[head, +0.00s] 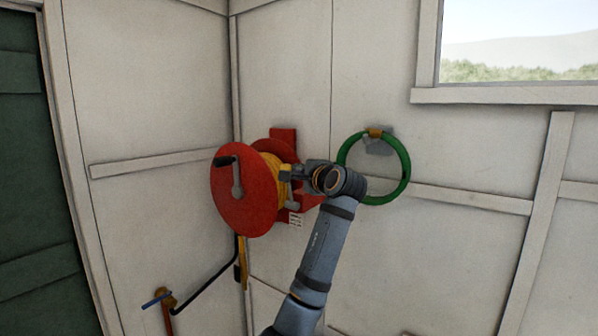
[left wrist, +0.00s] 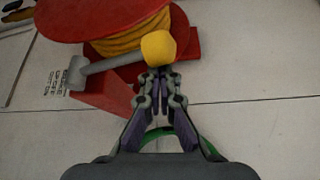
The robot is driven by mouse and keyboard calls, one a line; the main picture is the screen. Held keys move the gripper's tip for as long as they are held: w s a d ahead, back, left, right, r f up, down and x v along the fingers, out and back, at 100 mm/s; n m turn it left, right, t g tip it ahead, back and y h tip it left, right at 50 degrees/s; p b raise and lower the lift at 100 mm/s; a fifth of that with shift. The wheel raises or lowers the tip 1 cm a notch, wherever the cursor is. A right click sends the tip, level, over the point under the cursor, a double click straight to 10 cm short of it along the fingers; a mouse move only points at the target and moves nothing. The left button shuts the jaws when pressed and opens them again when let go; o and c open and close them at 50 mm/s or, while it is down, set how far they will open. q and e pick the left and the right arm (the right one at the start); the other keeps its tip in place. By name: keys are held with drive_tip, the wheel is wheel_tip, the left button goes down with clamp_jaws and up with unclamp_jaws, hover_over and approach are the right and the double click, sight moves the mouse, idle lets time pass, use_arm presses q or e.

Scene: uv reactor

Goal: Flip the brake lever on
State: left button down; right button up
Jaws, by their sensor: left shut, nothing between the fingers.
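A red hose reel (head: 240,205) with yellow hose is mounted on the wall; it also shows in the left wrist view (left wrist: 85,18). The brake lever (left wrist: 106,66) is a grey bar on the reel's red bracket (left wrist: 100,92), with a yellow knob (left wrist: 158,48) at its right end. My left gripper (head: 289,174) is at the right side of the reel. In the left wrist view its fingertips (left wrist: 160,80) are closed together and empty, just below the yellow knob. I cannot tell whether they touch it. In the head view the gripper and arm partly cover the lever area.
A green hose ring (head: 408,172) hangs on the wall right of my left arm. The reel's crank handle (head: 235,176) sticks out on the left disc. A dark pipe with a blue-handled valve (head: 158,299) is low at the left. A window (head: 520,45) is at upper right.

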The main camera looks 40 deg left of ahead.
use_arm(q)
drive_tip(key=s+d+f+n+g+y+b, duration=0.1)
drive_tip(key=s+f+n+y+b, duration=0.5)
drive_tip(key=n+b, duration=0.7)
drive_tip(key=shift+s+d+f+g+b, duration=0.25)
drive_tip(key=shift+s+f+b, duration=1.45)
drive_tip(key=shift+b, duration=5.2)
drive_tip(key=shift+s+r, duration=0.2)
drive_tip(key=shift+s, duration=0.05)
